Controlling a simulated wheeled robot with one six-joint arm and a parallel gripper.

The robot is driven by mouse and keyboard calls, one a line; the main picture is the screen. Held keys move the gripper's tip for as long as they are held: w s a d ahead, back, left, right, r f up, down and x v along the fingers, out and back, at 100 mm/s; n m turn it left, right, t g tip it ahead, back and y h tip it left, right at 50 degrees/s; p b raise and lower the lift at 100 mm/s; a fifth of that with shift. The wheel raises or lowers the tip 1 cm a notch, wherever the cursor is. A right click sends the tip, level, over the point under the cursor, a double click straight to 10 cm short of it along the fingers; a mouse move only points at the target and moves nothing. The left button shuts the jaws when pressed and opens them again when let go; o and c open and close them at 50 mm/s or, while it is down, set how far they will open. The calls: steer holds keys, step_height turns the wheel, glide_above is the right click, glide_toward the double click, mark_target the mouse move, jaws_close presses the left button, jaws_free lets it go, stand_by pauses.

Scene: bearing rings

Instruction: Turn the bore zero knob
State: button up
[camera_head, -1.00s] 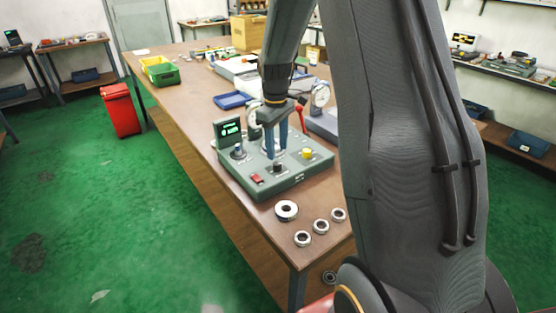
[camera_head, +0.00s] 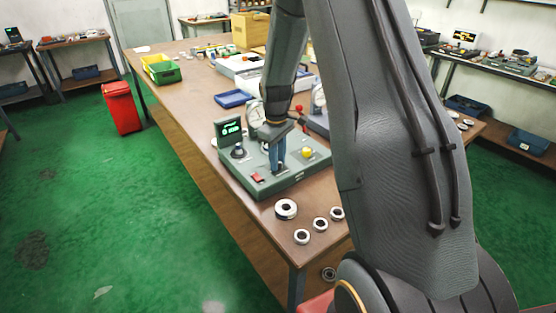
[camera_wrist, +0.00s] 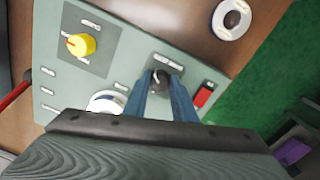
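The grey-green control box (camera_head: 234,178) stands near the front end of the bench. Its small dark knob (camera_wrist: 160,79) sits by a printed label, too small to read, beside a red switch (camera_wrist: 203,96). I take this for the bore zero knob. My gripper (camera_wrist: 162,82) points down at it, with blue fingers apart on either side of the knob. Whether they touch it is unclear. In the head view my gripper (camera_head: 276,170) hides the knob. A yellow knob (camera_wrist: 81,45) is on the same panel; it also shows in the head view (camera_head: 307,152).
A green-lit display (camera_head: 229,130) stands at the box's back left. Several metal rings, one larger (camera_head: 286,209), lie in front of the box. A blue tray (camera_head: 233,99) lies farther back.

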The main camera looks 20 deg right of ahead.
steer(key=shift+m, duration=0.5)
steer(key=shift+c, duration=0.2)
steer(key=m, duration=0.3)
steer(key=shift+m, duration=0.4)
steer(key=m+b, duration=0.1)
steer(key=m, duration=0.3)
steer(key=shift+w+a+r+m, duration=0.1)
steer(key=shift+m, duration=0.3)
steer(key=o, duration=1)
steer(key=shift+o, duration=0.2)
steer(key=shift+a+r+b, duration=0.15)
steer(key=shift+r+b, duration=0.8)
steer(key=shift+r, duration=2.95)
